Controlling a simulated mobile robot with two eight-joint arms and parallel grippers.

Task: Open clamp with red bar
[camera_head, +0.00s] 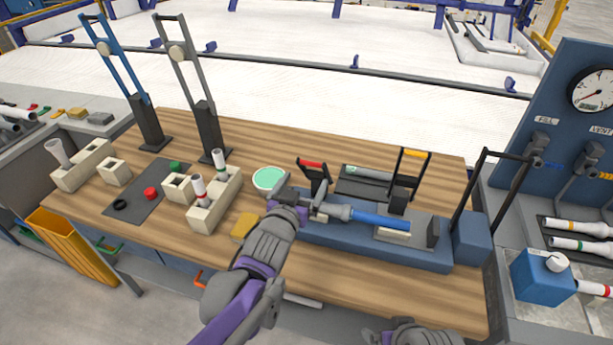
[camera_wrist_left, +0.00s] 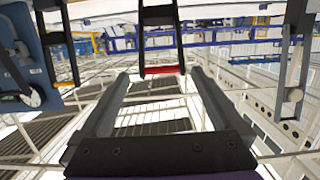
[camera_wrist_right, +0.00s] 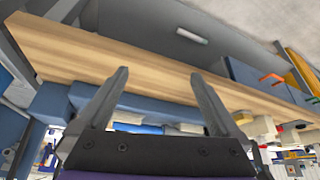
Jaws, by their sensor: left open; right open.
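The clamp with the red bar (camera_head: 313,164) stands upright at the left end of the blue fixture (camera_head: 430,262) on the bench. The red bar (camera_wrist_left: 163,70) also shows in the left wrist view, crosswise between the fingertips and seemingly just beyond them. My left gripper (camera_head: 304,198) is open and empty in front of this clamp, just below the bar in the head view. My right gripper (camera_wrist_right: 158,78) is open and empty in the right wrist view, low by the bench front. In the head view only part of my right arm shows at the bottom edge.
A second clamp with a yellow bar (camera_head: 415,153) stands to the right. A blue pipe (camera_head: 382,219) lies in the fixture. Beige holders (camera_head: 215,212) with white pipes and a yellow block (camera_head: 244,228) stand left. Tall lever frames (camera_head: 205,115) rise behind. A gauge panel (camera_head: 560,130) is at right.

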